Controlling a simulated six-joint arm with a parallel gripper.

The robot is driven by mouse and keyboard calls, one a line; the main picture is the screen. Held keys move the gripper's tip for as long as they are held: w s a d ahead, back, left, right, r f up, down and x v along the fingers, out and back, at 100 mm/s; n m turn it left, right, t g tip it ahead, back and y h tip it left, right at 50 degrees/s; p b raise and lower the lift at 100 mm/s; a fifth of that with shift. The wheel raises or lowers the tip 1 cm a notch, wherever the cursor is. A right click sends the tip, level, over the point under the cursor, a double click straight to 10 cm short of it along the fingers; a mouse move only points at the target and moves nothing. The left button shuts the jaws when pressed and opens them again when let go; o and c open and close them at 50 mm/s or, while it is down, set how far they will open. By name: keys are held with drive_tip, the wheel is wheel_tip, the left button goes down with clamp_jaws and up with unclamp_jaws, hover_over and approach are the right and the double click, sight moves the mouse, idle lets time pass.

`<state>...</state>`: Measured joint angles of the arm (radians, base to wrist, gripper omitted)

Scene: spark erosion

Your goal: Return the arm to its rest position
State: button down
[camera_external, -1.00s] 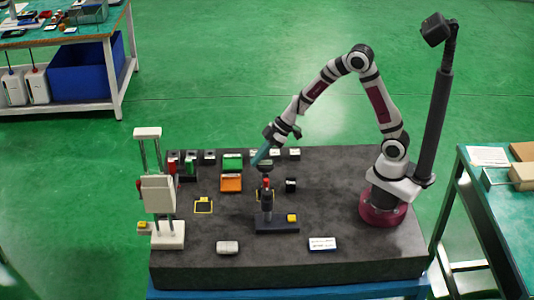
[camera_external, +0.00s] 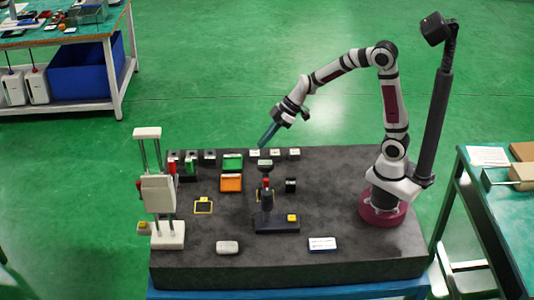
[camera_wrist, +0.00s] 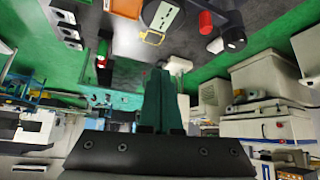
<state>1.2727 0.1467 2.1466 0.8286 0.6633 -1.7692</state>
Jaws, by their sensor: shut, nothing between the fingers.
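My gripper (camera_external: 268,134) hangs in the air above the back middle of the dark stone table (camera_external: 330,265). Its teal fingers are shut with nothing between them and point down to the left. In the wrist view the closed fingers (camera_wrist: 163,98) stand upright at the centre, clear of any object. My arm is raised and bent, its base at the right end of the table.
Below my gripper are a green tray (camera_external: 232,160), an orange tray (camera_external: 231,187) and a small black press stand (camera_external: 277,226). A white column machine (camera_external: 158,195) stands at the left. A dark post (camera_external: 436,140) rises close behind my arm. The table's front right is mostly clear.

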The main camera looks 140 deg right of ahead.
drive_tip(key=w+a+r+n+g+y, duration=0.1)
drive_tip(key=w+a+y, duration=0.2)
drive_tip(key=a, duration=0.9)
drive_tip(key=w+a+r+y, duration=0.1)
drive_tip(key=w+a+y, duration=0.2)
drive_tip(key=a, duration=1)
drive_tip(key=s+a+f+m+g, duration=0.1)
drive_tip(key=s+a+g, duration=0.5)
drive_tip(key=s+a, duration=0.7)
drive_tip(key=shift+s+a+f+h, duration=0.3)
drive_tip(key=shift+s+a+f, duration=0.1)
drive_tip(key=shift+s, duration=0.5)
